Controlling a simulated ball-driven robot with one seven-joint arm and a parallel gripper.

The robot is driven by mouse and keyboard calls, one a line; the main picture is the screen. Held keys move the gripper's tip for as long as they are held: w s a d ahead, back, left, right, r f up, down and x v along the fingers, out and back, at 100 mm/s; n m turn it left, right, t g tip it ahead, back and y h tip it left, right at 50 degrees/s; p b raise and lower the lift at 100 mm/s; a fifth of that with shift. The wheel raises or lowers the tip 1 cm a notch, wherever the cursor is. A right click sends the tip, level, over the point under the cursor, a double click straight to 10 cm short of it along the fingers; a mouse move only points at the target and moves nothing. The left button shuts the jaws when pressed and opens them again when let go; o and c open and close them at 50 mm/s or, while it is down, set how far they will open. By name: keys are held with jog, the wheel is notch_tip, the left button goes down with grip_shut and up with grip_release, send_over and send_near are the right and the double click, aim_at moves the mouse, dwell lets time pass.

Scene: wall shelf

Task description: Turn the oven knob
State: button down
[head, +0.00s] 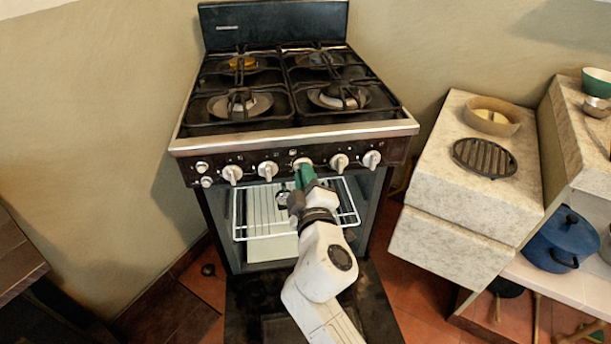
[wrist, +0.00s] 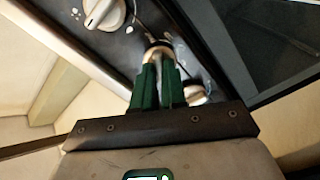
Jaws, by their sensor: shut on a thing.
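The oven (head: 290,125) is a black and steel stove with a row of white knobs along its front panel. The middle oven knob (head: 302,162) is at the tips of my gripper (head: 305,176), which reaches up to the panel from below. In the wrist view the green fingers (wrist: 158,86) are closed on this knob (wrist: 158,54), hiding part of it. A neighbouring knob (wrist: 103,13) shows at the upper left, and part of another knob (wrist: 196,94) shows beside the right finger.
The oven door (head: 255,305) hangs open below, with a white wire rack (head: 245,225) inside. A stone counter (head: 440,165) at the right holds a bowl (head: 492,117) and a black grate (head: 484,157). A wooden table (head: 18,255) stands at the far left.

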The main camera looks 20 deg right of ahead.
dwell(0.5)
jog(key=c, duration=1.2)
grip_release()
jog(key=shift+s, duration=0.1)
jog(key=v, duration=1)
jog(key=shift+s+a, duration=0.2)
jog(key=shift+s, duration=0.1)
grip_shut()
